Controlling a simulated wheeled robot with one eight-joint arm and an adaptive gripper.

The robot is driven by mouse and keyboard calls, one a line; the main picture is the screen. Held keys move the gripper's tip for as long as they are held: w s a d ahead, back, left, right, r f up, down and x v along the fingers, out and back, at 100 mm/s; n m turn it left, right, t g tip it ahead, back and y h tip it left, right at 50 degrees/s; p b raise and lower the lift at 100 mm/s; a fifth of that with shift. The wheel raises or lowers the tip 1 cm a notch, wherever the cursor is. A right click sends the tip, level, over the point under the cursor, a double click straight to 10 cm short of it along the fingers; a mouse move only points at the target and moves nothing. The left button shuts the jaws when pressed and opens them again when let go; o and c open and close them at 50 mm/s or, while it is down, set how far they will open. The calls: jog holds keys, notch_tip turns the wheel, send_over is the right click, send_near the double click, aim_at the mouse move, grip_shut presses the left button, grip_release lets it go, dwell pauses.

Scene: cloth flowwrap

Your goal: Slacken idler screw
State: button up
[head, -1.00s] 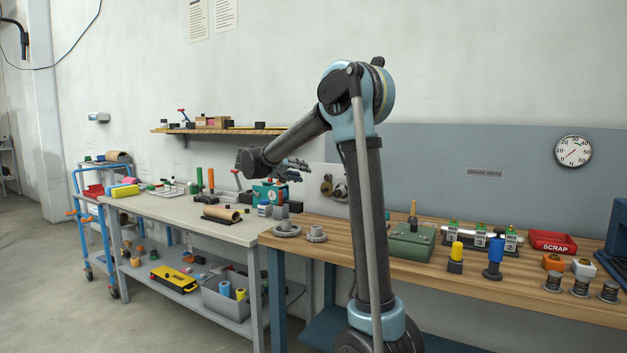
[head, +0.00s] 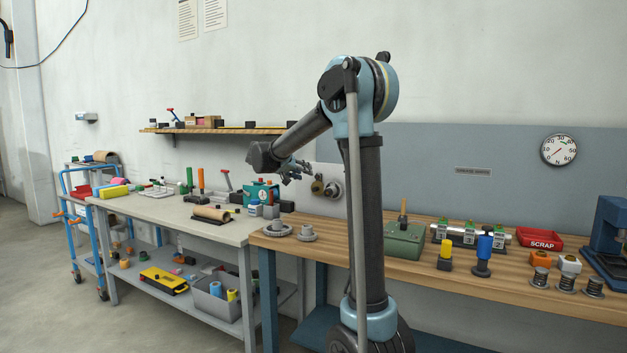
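My gripper (head: 292,171) is at the end of my raised, bent arm, above the place where the two benches meet. Its dark fingers are small against the wall, and I cannot tell whether they are open or shut. I cannot make out an idler screw. Under the gripper is a teal box with a dial (head: 262,193). To its right, round metal parts (head: 332,190) show on a pale panel. Left of the box stand an orange-handled tool (head: 201,180) and a green-handled tool (head: 189,177). A brown roll (head: 212,213) lies on a dark base on the grey bench.
The grey bench (head: 150,207) has a lower shelf with a grey bin (head: 215,305). The wooden bench (head: 440,273) carries gear-like parts (head: 277,230), a green box (head: 404,242), a red scrap tray (head: 540,240) and several spools. A blue cart (head: 67,190) stands far left.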

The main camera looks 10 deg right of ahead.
aim_at(316, 176)
jog(key=x, duration=0.8)
jog(key=shift+w+d+f, duration=0.1)
jog(key=shift+d, duration=0.05)
grip_shut()
